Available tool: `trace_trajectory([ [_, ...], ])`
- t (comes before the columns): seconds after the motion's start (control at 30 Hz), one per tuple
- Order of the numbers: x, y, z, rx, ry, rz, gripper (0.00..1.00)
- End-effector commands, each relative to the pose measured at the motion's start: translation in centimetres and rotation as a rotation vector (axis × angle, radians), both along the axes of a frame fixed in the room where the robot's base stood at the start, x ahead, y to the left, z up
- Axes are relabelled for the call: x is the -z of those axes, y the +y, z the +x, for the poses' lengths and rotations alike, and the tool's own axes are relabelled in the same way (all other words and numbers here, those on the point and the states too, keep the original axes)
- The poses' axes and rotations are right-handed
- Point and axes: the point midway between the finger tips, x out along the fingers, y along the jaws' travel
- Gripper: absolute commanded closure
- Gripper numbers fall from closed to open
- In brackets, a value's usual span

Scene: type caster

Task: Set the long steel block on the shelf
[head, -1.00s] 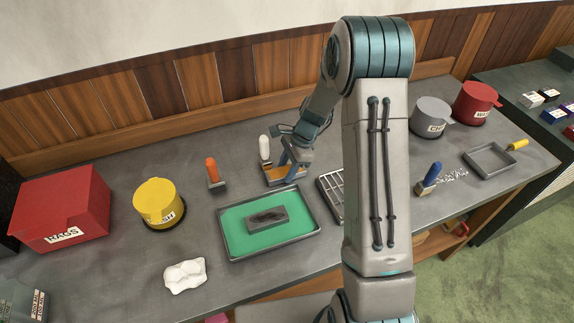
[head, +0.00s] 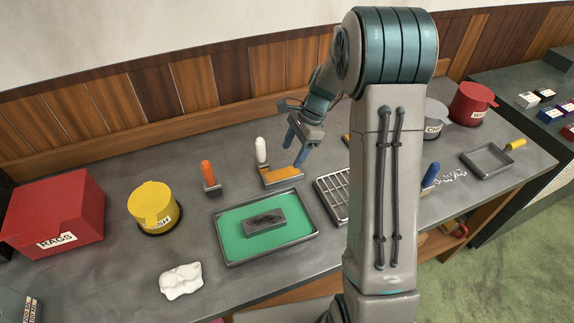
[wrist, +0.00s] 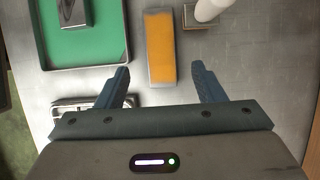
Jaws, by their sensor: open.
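A long grey metal block (head: 264,222) with a dark smear on top lies in the green-lined tray (head: 232,262); its end shows in the wrist view (wrist: 74,13). I cannot tell if this is the task's steel block. Another long piece, grey-sided with an orange top (head: 284,174), lies behind the tray and shows in the wrist view (wrist: 160,48). My gripper (head: 294,153) is open and empty above this orange-topped piece, its fingers on either side of it in the wrist view (wrist: 160,70). A wooden shelf (head: 462,228) shows under the bench at right, partly hidden by my arm.
White-handled (head: 261,150) and orange-handled (head: 208,174) tools stand near the orange-topped piece. A slotted metal rack (head: 331,192) is right of the tray. A yellow can (head: 153,207), red rags box (head: 55,212) and white cloth (head: 181,281) are left. Bench behind the tray is partly clear.

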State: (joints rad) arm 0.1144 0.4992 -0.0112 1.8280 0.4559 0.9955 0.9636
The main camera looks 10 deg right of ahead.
Motion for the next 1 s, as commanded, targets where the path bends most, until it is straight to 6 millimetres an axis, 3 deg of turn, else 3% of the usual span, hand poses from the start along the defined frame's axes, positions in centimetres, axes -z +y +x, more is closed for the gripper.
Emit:
trace_trajectory([
  [0.1, -1.8, -0.9, 0.2, 0.002, -0.003, -0.001, 0.38],
  [0.3, -3.6, -1.5, 0.2, -0.004, -0.004, -0.002, 0.38],
  [0.47, -5.8, -1.3, -1.6, -0.097, -0.061, -0.029, 0.38],
  [0.7, -10.4, -0.7, -8.0, -0.423, -0.238, -0.126, 0.38],
  [1.0, -13.4, -0.8, -16.8, -0.869, -0.432, -0.282, 0.38],
])
